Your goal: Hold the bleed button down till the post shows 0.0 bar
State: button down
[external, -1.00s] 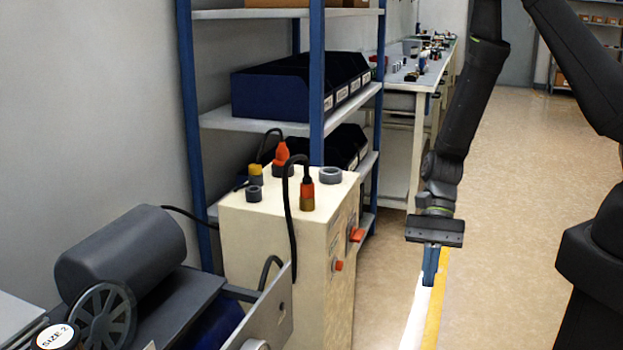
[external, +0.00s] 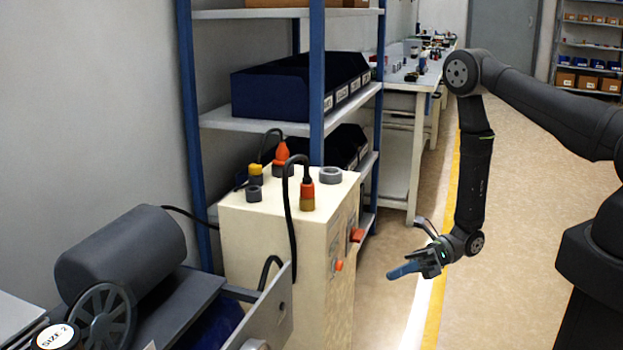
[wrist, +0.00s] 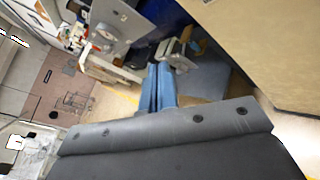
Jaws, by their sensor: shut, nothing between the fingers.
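A cream cabinet (external: 268,235) stands left of my arm in the external view. Its right-hand face carries a small orange-red button (external: 339,265) and, higher and further right, a larger red control (external: 356,235). I cannot tell from labels which one is the bleed button. No pressure reading is legible. My gripper (external: 390,274) is shut and empty, its blue fingers pointing left toward that face. In the picture they are right of the small button, apart from it. In the wrist view my gripper's blue fingers (wrist: 160,68) are together; no button is recognisable there.
Connectors with black cables, including an orange one (external: 307,192), stand on the cabinet top. A motor unit (external: 120,255) and a metal plate (external: 267,312) are at front left. A blue-framed shelf (external: 317,80) stands behind. The floor right of the cabinet is clear.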

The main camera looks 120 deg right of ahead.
aim_at(341, 270)
jog(key=shift+d, duration=0.15)
jog(key=w+d, duration=0.6)
dwell(0.7)
jog(key=shift+w+d, duration=0.15)
jog(key=shift+w, duration=0.1)
dwell(1.7)
jog(key=shift+w+d, duration=0.15)
jog(key=shift+d, duration=0.05)
jog(key=shift+w+d, duration=0.35)
dwell(4.1)
